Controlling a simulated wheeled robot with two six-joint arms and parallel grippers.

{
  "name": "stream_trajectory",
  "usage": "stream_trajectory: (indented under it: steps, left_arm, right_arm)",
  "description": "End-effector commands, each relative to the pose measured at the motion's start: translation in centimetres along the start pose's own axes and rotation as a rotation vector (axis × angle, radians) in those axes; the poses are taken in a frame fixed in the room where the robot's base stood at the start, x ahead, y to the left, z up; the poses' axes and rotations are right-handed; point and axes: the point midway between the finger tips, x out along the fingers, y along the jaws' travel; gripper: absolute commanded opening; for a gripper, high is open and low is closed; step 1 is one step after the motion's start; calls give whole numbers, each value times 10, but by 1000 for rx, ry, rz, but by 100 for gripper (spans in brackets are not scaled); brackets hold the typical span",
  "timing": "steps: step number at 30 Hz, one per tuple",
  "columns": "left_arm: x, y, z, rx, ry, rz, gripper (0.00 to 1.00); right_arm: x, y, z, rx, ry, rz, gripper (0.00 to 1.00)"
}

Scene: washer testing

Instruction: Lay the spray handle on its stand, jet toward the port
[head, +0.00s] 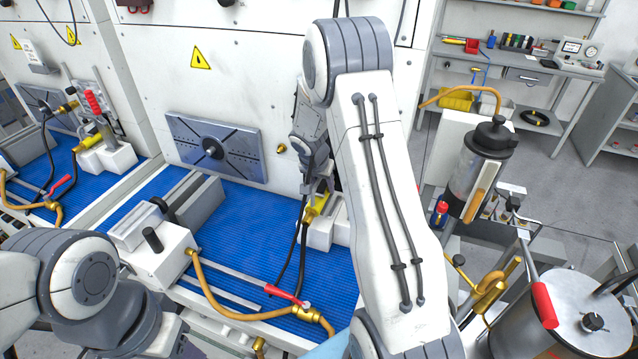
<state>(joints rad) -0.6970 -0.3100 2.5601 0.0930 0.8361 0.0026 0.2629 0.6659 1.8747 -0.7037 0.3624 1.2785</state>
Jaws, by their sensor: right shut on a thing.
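The yellow spray handle (315,207) is at the right end of the blue mat, partly hidden by my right arm. My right gripper (320,188) is shut on it from above. The white stand (320,236) is directly below and beside the handle. I cannot tell whether the handle touches it. A small brass port (281,148) sticks out of the white wall, behind and left of the handle. Which way the jet points is too small to tell. My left gripper (178,343) is low at the left, away from the handle; its fingers are not clear.
A dark plate with a round hub (212,148) is on the wall. A white clamp block (160,255) stands on the blue mat (245,235). A brass pipe with a red lever (285,294) crosses the front. Dark hoses (299,250) run down from the handle.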

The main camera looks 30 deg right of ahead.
Motion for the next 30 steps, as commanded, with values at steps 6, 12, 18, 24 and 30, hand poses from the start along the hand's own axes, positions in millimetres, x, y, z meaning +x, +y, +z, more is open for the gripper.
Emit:
stream_trajectory:
  steps: [6,12,18,24,30]
  left_arm:
    - [-17,1,-1,1,0,0,50]
    - [-30,2,-2,3,0,0,50]
    - [-8,1,0,2,0,0,50]
    - [2,0,0,1,0,0,50]
    - [6,0,0,0,0,0,50]
  right_arm:
    - [8,0,-15,0,1,0,0]
    - [18,0,-26,1,1,0,0]
    - [36,0,-19,0,3,-2,0]
    - [44,0,-16,0,2,-2,0]
    - [46,0,-15,0,2,-1,0]
